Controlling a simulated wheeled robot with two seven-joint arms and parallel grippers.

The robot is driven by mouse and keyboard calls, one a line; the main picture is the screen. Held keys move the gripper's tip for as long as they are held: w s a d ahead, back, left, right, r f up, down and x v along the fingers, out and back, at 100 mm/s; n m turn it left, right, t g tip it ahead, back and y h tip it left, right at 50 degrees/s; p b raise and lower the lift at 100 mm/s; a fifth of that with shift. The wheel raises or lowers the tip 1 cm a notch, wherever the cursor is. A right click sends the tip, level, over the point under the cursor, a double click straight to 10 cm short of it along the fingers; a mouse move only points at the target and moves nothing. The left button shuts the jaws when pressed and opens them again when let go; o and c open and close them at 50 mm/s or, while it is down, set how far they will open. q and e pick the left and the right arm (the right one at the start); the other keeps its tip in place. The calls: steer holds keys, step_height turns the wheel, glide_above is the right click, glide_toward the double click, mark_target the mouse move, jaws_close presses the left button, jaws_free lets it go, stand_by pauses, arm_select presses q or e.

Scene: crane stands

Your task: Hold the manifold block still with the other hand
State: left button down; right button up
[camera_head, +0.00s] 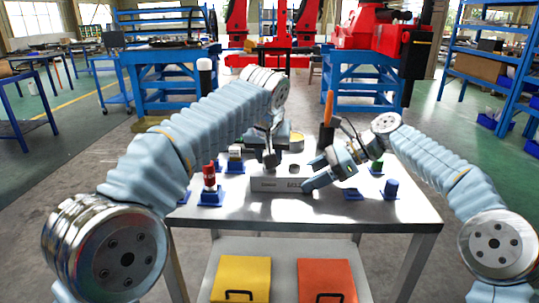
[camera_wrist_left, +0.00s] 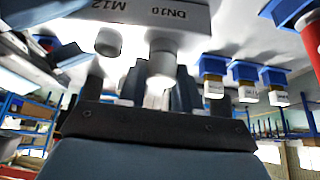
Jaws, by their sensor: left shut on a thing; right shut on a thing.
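The grey manifold block (camera_head: 262,186) lies on the white tabletop with dark lettering on its front face. In the left wrist view the block (camera_wrist_left: 140,12) shows "M12" and "DN10" labels. A pale round fitting (camera_wrist_left: 108,43) stands at M12 and another fitting (camera_wrist_left: 162,62) at DN10. My left gripper (camera_head: 271,161) is over the block's left part. In its wrist view the fingers (camera_wrist_left: 160,88) are shut on the DN10 fitting. My right gripper (camera_head: 310,180) reaches in from the right and is shut on the block's right end. Its fingertips partly hide that end.
A red cylinder (camera_head: 209,176) stands in a blue holder left of the block. More small blue holders are behind it. A blue cylinder (camera_head: 391,187) and an empty-looking blue holder (camera_head: 353,194) are at right. An orange-handled tool (camera_head: 328,110) stands behind my right gripper.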

arm_select(q)
steer(key=n+y, duration=0.1)
steer(key=n, duration=0.2)
steer(key=shift+d+y, duration=0.1)
steer(key=shift+y, duration=0.3)
steer(key=shift+n, duration=0.6)
steer(key=shift+n+g+y, duration=0.4)
steer(key=shift+n+y, duration=0.3)
steer(key=shift+n, duration=0.3)
steer(key=n+y, duration=0.1)
steer(key=n, duration=0.2)
steer(key=shift+g, duration=0.4)
steer(key=c, duration=0.7)
jaws_free()
steer(key=shift+c, duration=0.8)
